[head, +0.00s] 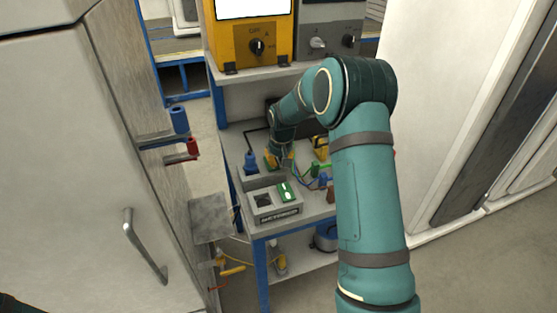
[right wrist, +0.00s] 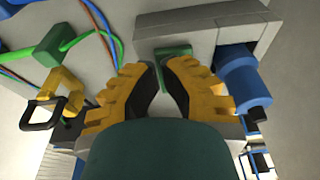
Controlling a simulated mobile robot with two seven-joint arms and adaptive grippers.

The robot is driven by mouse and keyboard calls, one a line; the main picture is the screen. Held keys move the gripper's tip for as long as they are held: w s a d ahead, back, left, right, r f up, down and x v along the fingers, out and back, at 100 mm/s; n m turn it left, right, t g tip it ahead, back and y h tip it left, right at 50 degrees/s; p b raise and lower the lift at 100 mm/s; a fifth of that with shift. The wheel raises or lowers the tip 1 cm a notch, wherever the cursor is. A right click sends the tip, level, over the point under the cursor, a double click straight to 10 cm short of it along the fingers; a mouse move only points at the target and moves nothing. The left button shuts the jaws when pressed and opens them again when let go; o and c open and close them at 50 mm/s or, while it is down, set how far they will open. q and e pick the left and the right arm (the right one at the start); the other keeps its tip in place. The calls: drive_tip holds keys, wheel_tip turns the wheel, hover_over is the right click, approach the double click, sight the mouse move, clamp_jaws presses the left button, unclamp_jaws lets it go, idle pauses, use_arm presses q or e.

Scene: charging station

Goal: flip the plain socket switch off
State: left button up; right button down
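A grey socket unit with a blue plug (head: 251,162) stands on the bench; its raised back wall (head: 262,182) faces me. In the right wrist view the same unit (right wrist: 185,35) shows a green switch (right wrist: 172,50) beside the blue plug (right wrist: 243,80). My right gripper (head: 279,158) is over the bench behind this unit. In the right wrist view its yellow fingers (right wrist: 161,68) converge just below the green switch, with a narrow gap between the tips. I see nothing held there; contact with the switch cannot be told. My left gripper is out of view.
In front stands a labelled grey unit (head: 278,213) with a black socket and its own green switch (head: 286,191). Coloured cables and green and yellow plugs (head: 320,146) lie right of the gripper. A white cabinet (head: 75,180) stands left; a yellow device (head: 262,40) sits above.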

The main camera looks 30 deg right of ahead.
sight(279, 168)
drive_tip(key=p+v, duration=0.1)
drive_tip(key=v, duration=0.2)
drive_tip(key=p+v, duration=0.1)
drive_tip(key=shift+w+r+p, duration=0.25)
drive_tip(key=shift+p, duration=0.1)
use_arm(q)
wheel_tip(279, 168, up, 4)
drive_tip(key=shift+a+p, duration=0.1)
drive_tip(key=shift+p, duration=0.4)
use_arm(e)
drive_tip(key=s+a+r, duration=0.1)
drive_tip(key=s+r, duration=0.4)
drive_tip(key=r, duration=0.3)
drive_tip(key=shift+r, duration=0.15)
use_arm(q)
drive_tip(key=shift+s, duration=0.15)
